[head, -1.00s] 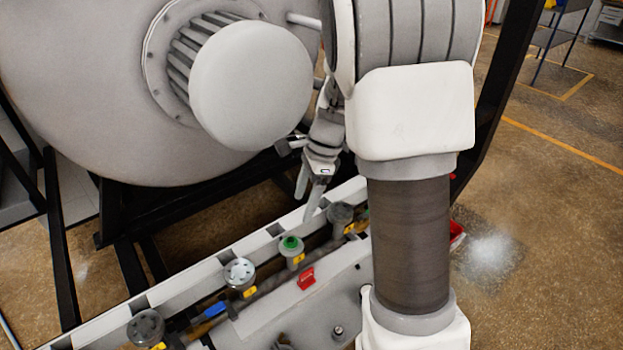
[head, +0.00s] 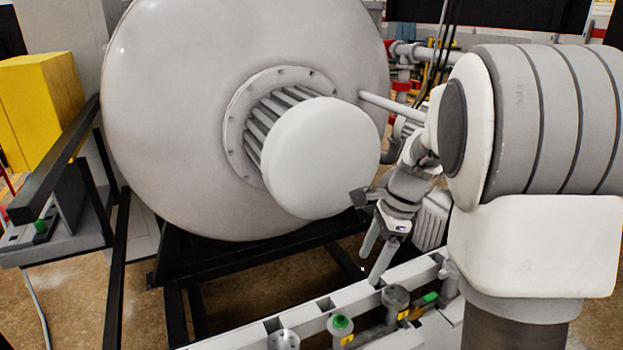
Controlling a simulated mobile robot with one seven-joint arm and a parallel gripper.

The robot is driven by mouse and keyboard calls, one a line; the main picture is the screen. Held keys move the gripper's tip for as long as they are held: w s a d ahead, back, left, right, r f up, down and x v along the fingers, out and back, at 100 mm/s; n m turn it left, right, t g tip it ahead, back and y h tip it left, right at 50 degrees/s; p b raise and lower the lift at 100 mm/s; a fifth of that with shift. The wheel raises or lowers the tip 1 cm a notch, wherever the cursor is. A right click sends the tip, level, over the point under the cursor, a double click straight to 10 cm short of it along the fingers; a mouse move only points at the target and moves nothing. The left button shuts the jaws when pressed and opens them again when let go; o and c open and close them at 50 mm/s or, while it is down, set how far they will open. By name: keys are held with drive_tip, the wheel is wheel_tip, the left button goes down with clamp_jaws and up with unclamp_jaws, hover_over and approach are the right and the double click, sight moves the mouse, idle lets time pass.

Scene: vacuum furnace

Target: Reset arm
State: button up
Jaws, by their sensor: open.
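My gripper (head: 372,266) hangs right of the middle in the head view. Its two fingers point down and to the left, spread apart with nothing between them. It is just above the white rail (head: 330,312) of the valve panel and to the right of the furnace's round end cap (head: 318,160). Whether a fingertip touches the rail cannot be told. My arm comes in from the right side and hides part of what lies behind it.
The large grey furnace vessel (head: 190,110) fills the left and middle on a black frame (head: 185,262). A green-topped valve (head: 341,324) and a grey valve (head: 396,300) stand along the panel. A yellow box (head: 40,105) is at the far left. Pipes (head: 405,62) run behind my arm.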

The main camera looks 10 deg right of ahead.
drive_tip(key=s+a+r+n+t+h, duration=0.1)
drive_tip(key=s+r+n, duration=0.3)
drive_tip(key=s+n, duration=0.5)
drive_tip(key=s+a+r+n+t+h, duration=0.2)
drive_tip(key=s+a+r+n+t, duration=0.2)
drive_tip(key=s+n, duration=0.5)
drive_tip(key=shift+s+r+n, duration=0.3)
drive_tip(key=shift+s+r, duration=0.35)
drive_tip(key=shift+s, duration=0.15)
